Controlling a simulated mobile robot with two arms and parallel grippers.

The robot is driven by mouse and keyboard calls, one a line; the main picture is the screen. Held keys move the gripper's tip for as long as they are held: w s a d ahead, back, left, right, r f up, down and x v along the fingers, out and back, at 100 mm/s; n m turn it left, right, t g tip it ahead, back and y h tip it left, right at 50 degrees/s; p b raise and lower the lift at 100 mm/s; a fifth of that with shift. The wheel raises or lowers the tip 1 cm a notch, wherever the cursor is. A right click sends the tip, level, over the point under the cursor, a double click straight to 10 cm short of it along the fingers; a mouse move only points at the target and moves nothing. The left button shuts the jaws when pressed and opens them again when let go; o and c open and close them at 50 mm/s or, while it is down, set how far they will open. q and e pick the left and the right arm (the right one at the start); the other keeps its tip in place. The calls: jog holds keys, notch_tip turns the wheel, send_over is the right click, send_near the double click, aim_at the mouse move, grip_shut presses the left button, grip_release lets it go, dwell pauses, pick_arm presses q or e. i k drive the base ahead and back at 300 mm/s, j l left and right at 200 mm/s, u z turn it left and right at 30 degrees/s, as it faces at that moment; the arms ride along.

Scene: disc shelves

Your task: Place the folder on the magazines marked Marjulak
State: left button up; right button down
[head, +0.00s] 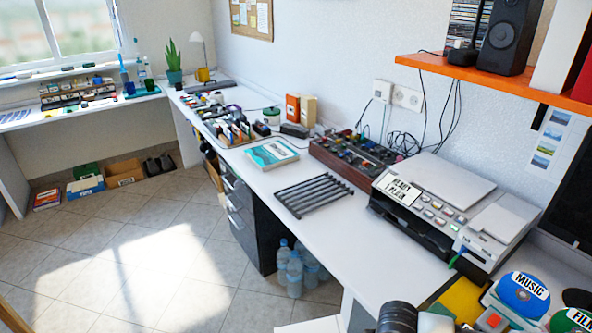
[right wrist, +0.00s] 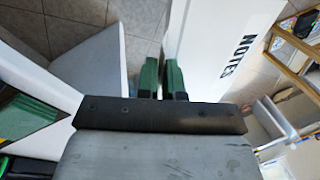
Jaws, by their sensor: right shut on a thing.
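My right gripper (right wrist: 162,80) shows in the right wrist view with its green fingers close together. It is shut on the edge of a white folder (right wrist: 205,62) marked NOTES, which extends up and to the right of the fingers. The exact contact is partly hidden behind the fingers. Neither the folder nor my right gripper can be made out in the head view. I see no readable Marjulak label. A teal and white magazine or book (head: 271,154) lies flat on the long desk, its print too small to read. My left gripper is not in view.
On the white desk (head: 352,240) stand a printer (head: 440,208), a dark rack (head: 314,194) and a box of small items (head: 362,152). Discs marked MUSIC (head: 524,294) sit at the lower right. Bottles (head: 294,272) stand on the floor; the tiled floor at left is mostly clear.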

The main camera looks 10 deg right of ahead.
aim_at(278, 147)
jog(key=i+j, duration=1.1)
jog(key=i, duration=0.1)
